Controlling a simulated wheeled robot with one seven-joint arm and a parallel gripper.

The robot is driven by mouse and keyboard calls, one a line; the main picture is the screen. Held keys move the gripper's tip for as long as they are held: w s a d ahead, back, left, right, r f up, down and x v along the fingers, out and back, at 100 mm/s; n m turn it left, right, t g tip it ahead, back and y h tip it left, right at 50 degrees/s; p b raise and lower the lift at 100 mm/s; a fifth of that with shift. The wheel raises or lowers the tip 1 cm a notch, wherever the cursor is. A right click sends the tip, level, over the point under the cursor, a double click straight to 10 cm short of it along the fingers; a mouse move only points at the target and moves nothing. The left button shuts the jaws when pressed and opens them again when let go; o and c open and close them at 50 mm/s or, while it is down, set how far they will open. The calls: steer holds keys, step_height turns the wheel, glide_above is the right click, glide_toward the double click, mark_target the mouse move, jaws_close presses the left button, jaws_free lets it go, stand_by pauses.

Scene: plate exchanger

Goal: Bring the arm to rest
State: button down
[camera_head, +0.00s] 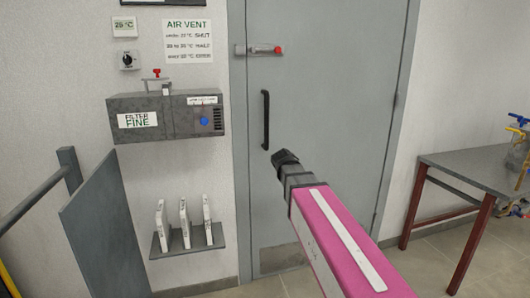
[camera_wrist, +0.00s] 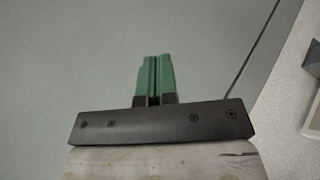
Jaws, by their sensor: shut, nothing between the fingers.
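My gripper (camera_wrist: 153,78) shows in the wrist view with its two green fingers together, shut and empty. A plain grey surface fills most of the view behind the fingers, and they hold nothing. In the head view my pink arm reaches up from the lower right and ends in a dark joint in front of the grey door (camera_head: 340,100). I cannot make out the green fingers in the head view.
A grey filter box (camera_head: 168,117) hangs on the wall left of the door, above a small shelf (camera_head: 160,250) with three white plates. A grey panel (camera_head: 102,228) stands at the left. A table (camera_head: 470,165) with red legs stands at the right.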

steer(key=s+d+f+m+g+y, duration=0.2)
steer(key=s+d+f+m+g, duration=0.1)
steer(key=s+f, duration=0.7)
steer(key=s+d+f+m+g+y, duration=0.2)
steer(key=s+d+f+m+g, duration=0.1)
steer(key=s+f, duration=0.8)
step_height(320, 180, down, 4)
steer(key=shift+d+f+m+g, duration=0.1)
steer(key=shift+d+m+g, duration=0.2)
steer(key=shift+m+g, duration=0.35)
